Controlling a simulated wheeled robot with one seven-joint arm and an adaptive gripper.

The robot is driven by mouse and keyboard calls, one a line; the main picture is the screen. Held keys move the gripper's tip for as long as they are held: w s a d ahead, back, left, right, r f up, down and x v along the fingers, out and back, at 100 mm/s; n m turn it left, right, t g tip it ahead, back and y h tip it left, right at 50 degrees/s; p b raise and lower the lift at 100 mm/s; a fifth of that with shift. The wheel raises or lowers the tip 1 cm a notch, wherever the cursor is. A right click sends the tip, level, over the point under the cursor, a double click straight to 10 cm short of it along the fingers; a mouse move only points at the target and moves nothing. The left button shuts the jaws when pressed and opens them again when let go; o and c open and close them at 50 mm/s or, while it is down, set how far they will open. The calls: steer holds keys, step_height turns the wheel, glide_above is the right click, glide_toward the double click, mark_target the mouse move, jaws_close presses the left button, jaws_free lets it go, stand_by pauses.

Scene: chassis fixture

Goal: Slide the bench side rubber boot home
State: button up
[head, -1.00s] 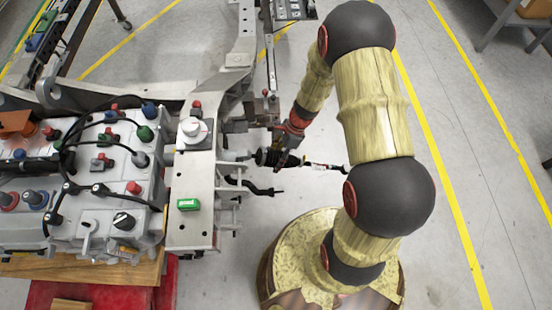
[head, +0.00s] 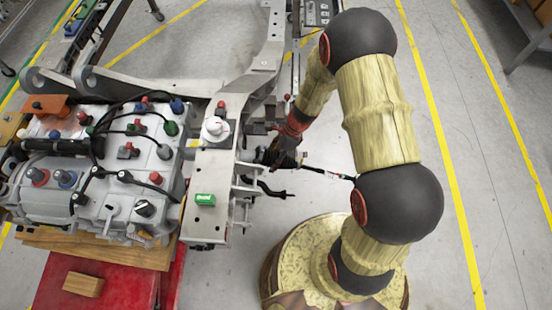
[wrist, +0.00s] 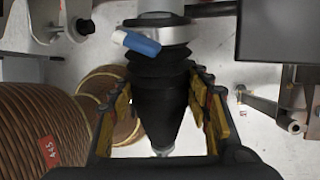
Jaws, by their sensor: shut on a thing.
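The black ribbed rubber boot (head: 271,157) sits on the shaft beside the chassis in the head view. It fills the middle of the wrist view (wrist: 160,100), wide ribs at the top and a narrow end below. My gripper (wrist: 162,92) is shut on the boot, one finger along each side; it also shows in the head view (head: 287,150), partly hiding the boot. At the boot's wide end, the wrist view shows a metal collar (wrist: 180,36) with a blue tab (wrist: 136,42). The thin rod (head: 325,171) runs out to the right.
The grey chassis bracket (head: 215,165) with a green label and white knob stands left of the boot. A black bent rod (head: 268,190) juts out below. Open floor lies right of my arm. In the wrist view, a metal bracket (wrist: 265,105) stands at right.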

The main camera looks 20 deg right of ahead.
steer(key=o, duration=1.7)
steer(key=shift+a, duration=0.1)
steer(key=shift+r, duration=0.1)
steer(key=v, duration=1.2)
steer(key=shift+w, duration=0.1)
